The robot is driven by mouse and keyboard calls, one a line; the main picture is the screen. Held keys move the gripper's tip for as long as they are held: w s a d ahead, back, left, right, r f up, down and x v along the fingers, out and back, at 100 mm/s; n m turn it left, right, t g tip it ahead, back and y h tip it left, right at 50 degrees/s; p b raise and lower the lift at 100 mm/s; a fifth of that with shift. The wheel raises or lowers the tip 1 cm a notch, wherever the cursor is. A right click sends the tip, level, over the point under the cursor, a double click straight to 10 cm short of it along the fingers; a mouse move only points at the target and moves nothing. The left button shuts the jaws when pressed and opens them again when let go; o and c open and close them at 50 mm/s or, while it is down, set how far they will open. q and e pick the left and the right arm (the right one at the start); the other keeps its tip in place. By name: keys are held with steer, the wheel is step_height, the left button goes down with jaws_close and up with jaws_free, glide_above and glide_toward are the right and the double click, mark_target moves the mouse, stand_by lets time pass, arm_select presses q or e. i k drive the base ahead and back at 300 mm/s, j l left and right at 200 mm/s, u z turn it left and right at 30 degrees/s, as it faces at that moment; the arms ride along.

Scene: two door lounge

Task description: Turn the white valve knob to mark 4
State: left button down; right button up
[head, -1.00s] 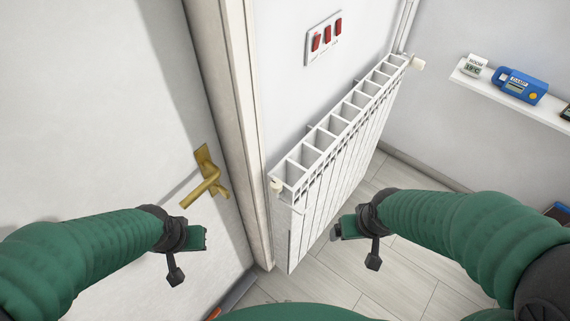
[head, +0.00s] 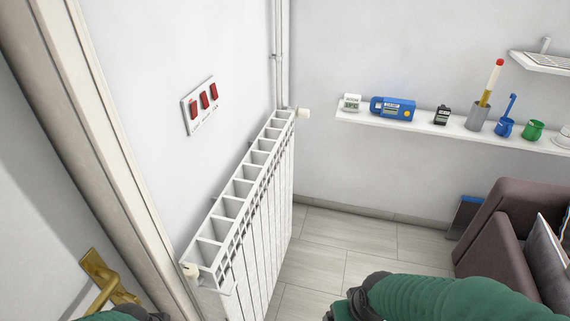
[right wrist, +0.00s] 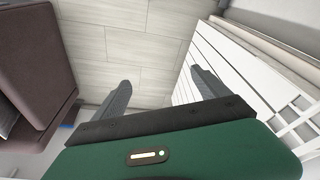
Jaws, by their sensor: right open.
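A white knob (head: 303,113) sticks out at the far top corner of the white radiator (head: 262,200). It is small here and its marks are not readable. A second pale knob or cap (head: 190,270) sits at the radiator's near top corner. My right gripper shows at the bottom edge in the head view, well short of the far knob. In the right wrist view my right gripper (right wrist: 160,85) is open, its two fingers apart over floor with nothing between them. Only a bit of my left arm shows at the bottom left; its fingers are out of frame.
A red-switch panel (head: 202,103) is on the wall above the radiator. A shelf (head: 360,119) at the right holds a blue device (head: 392,108), a small white display and cups. A brown sofa (head: 495,215) stands at right. The floor (head: 330,245) between is clear.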

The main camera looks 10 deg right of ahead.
mark_target(301, 113)
steer(key=i+l, duration=0.2)
steer(key=i+l+u, duration=0.1)
steer(key=l, duration=0.35)
steer(key=i+l, duration=0.3)
steer(key=i+l+u, duration=0.1)
steer(key=l, duration=0.25)
steer(key=i+l+u, duration=0.1)
steer(key=i+l, duration=0.4)
steer(key=l, duration=0.2)
steer(key=i+l+u, duration=0.1)
steer(key=i+l, duration=0.35)
steer(key=i, duration=0.15)
